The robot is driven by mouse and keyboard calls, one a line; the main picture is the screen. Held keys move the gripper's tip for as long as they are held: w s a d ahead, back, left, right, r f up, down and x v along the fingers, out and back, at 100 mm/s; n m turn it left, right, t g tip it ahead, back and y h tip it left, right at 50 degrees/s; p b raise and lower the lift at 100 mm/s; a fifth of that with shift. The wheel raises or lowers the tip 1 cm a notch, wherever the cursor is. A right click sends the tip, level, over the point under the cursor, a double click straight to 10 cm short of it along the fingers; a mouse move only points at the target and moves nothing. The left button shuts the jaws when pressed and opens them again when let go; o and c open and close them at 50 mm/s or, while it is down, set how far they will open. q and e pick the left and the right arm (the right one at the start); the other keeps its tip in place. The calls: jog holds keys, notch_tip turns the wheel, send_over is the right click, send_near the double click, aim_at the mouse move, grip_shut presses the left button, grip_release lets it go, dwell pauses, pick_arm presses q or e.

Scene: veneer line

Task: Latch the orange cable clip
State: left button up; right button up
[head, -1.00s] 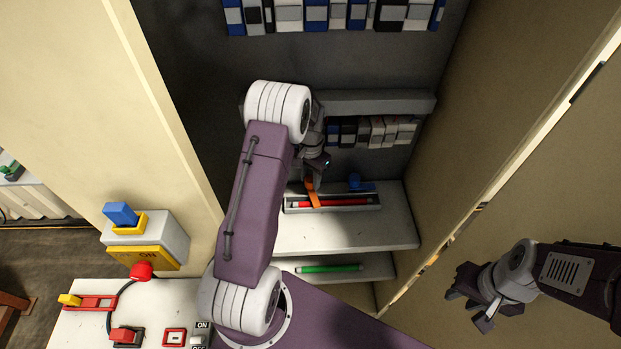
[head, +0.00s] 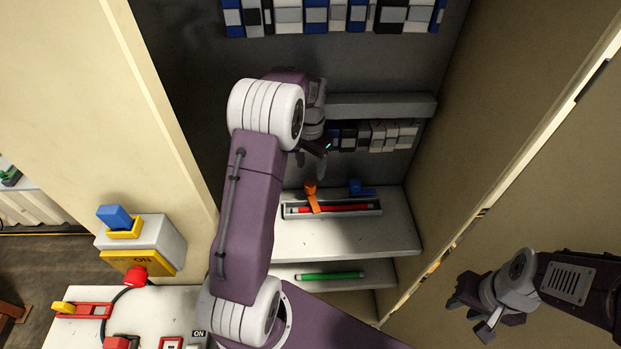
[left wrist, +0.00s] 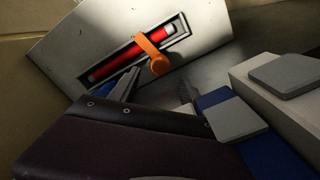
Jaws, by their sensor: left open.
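The orange cable clip (head: 313,204) is a strap with a rounded end, crossing the red rod (head: 345,208) in a grey trough (head: 378,209) on the cabinet's shelf. In the left wrist view the clip (left wrist: 151,50) lies across the red rod (left wrist: 112,66); I cannot tell whether it is latched. My left gripper (head: 313,163) is open and empty, above and behind the clip, apart from it. My right gripper (head: 472,312) is open and empty at the lower right, far from the shelf.
A blue clip (head: 360,188) stands at the trough's back right. A green rod (head: 331,275) lies on the lower shelf. Rows of breakers (head: 333,14) line the back wall above. The cabinet's right wall (head: 476,130) bounds the space. A switch box (head: 145,242) stands left.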

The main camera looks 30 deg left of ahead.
pick_arm(q)
jog(key=shift+r, duration=0.45)
jog(key=shift+c, duration=0.4)
